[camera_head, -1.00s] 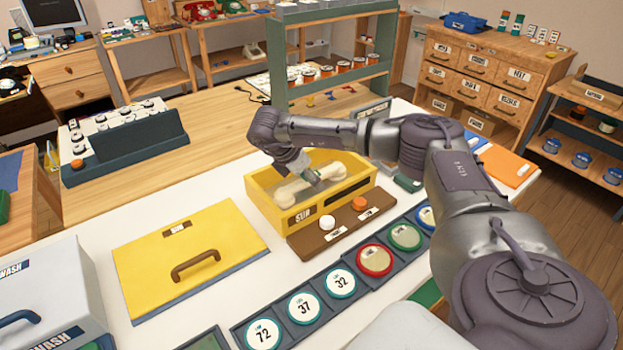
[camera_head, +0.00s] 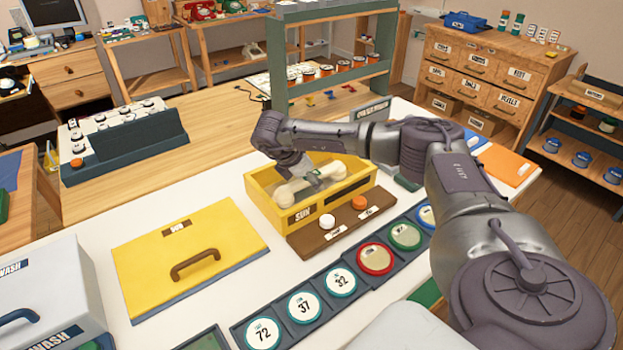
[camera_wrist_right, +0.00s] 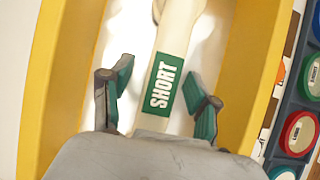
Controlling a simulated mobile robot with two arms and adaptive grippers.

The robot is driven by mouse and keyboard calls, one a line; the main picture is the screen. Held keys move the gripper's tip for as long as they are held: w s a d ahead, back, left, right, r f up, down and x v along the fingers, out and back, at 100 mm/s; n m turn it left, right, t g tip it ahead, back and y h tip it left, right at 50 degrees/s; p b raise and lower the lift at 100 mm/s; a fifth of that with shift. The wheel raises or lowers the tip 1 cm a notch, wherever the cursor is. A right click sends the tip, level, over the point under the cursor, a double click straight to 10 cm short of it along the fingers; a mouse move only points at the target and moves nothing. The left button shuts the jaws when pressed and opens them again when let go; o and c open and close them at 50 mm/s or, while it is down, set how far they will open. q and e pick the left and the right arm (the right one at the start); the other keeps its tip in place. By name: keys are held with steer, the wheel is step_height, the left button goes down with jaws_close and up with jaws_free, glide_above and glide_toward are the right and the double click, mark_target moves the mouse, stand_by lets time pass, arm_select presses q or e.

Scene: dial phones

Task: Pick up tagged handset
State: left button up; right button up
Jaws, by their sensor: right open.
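A cream handset (camera_head: 293,192) lies in the yellow open box marked SUN (camera_head: 283,222). In the right wrist view the handset (camera_wrist_right: 178,38) carries a green tag reading SHORT (camera_wrist_right: 163,84). My right gripper (camera_head: 318,184) reaches down into the box over the handset's middle. In the right wrist view the right gripper (camera_wrist_right: 159,90) is open, with one green-padded finger on each side of the tagged handle. I cannot tell whether the fingers touch it. My left gripper is not in view.
A yellow lid with a brown handle (camera_head: 190,258) lies left of the box. A brown panel with a white and an orange button (camera_head: 345,230) sits in front. A row of round numbered discs (camera_head: 304,307) runs along the near edge. A green shelf (camera_head: 335,88) stands behind.

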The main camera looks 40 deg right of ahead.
jaws_close()
steer(key=shift+r, duration=0.1)
stand_by(0.3)
